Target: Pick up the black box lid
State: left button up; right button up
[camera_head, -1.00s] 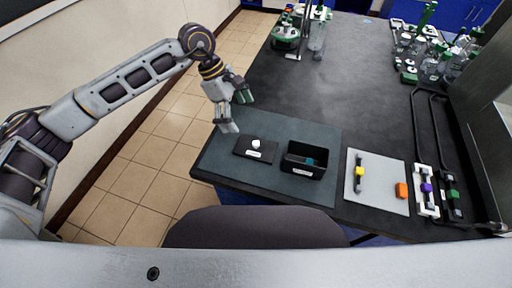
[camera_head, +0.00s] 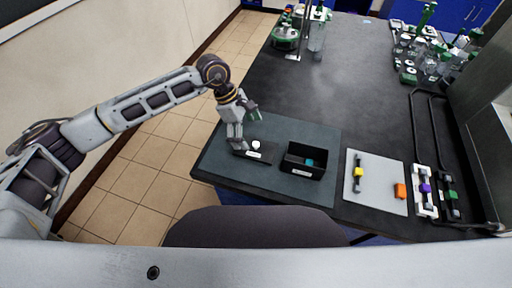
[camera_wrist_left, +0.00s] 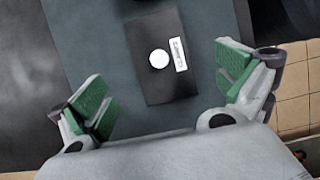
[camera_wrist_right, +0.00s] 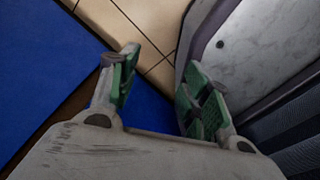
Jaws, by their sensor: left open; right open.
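The black box lid (camera_head: 266,155) lies flat on the dark mat, with a white round knob (camera_head: 256,144) and a white label. In the left wrist view the lid (camera_wrist_left: 155,88) shows ahead of and between the fingers, with its knob (camera_wrist_left: 159,58). My left gripper (camera_head: 246,130) is open and empty, above the lid's left and far side. In the left wrist view its green finger pads (camera_wrist_left: 165,90) are wide apart. My right gripper (camera_wrist_right: 155,90) is open and empty, away from the table over the floor; it does not show in the head view.
An open black box (camera_head: 304,172) with a teal item inside stands right of the lid on the mat (camera_head: 222,165). A grey board (camera_head: 377,195) with yellow and orange blocks lies further right. Glassware (camera_head: 425,55) stands at the back right. The table's middle is clear.

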pick_arm(q)
jog(key=shift+d+f, duration=0.25)
jog(key=shift+f, duration=0.4)
jog(key=shift+s, duration=0.1)
pick_arm(e)
jog(key=shift+s+a, duration=0.25)
jog(key=shift+s, duration=0.2)
jog(key=shift+s+a, duration=0.2)
jog(key=shift+s, duration=0.25)
jog(key=shift+w, duration=0.1)
